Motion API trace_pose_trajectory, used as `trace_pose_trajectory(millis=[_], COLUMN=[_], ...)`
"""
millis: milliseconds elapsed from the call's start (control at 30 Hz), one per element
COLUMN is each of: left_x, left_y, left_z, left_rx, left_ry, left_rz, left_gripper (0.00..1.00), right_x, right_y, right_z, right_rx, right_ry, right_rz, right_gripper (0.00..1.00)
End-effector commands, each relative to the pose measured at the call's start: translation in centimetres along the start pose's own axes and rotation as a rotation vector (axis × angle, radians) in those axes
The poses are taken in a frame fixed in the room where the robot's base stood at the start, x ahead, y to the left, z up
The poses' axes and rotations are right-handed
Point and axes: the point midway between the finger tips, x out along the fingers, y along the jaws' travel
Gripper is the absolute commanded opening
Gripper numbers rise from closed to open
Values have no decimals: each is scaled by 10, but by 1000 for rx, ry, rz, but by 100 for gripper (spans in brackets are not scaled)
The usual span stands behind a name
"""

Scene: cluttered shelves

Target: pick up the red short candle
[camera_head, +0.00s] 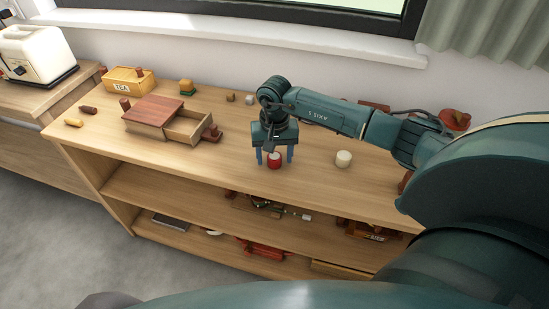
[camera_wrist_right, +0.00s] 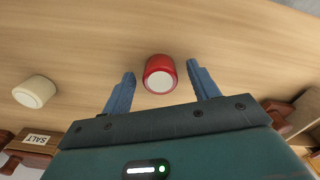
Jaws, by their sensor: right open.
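The red short candle (camera_head: 274,161) stands on the top board of the wooden shelf, near its front edge. In the right wrist view the red candle (camera_wrist_right: 160,72) has a pale round top and lies between and slightly beyond the fingertips. My right gripper (camera_head: 274,154) is open above the candle, with one blue finger on each side of it. In the wrist view both fingers of the right gripper (camera_wrist_right: 163,82) are apart from the candle, with gaps on both sides. My left gripper is not in view.
A cream candle (camera_head: 343,159) stands to the right of the red one. A small wooden drawer box (camera_head: 153,111) with an open drawer, a yellow TEA box (camera_head: 128,80) and small blocks are to the left. Lower boards hold several items. The board just left of the gripper is clear.

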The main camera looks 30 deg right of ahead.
Motion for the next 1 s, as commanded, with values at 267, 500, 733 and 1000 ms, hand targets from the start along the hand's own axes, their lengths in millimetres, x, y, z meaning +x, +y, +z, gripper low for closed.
trace_pose_trajectory(millis=[267,500,733,1000], left_x=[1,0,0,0], left_y=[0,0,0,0], left_z=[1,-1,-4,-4], left_rx=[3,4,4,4], left_ry=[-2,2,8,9], left_rz=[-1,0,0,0], left_gripper=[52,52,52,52], right_x=[5,5,4,4], right_y=[0,0,0,0], right_z=[0,0,0,0], right_rx=[0,0,0,0], right_ry=[0,0,0,1], right_rz=[-1,-1,-1,-1], right_gripper=[60,42,23,12])
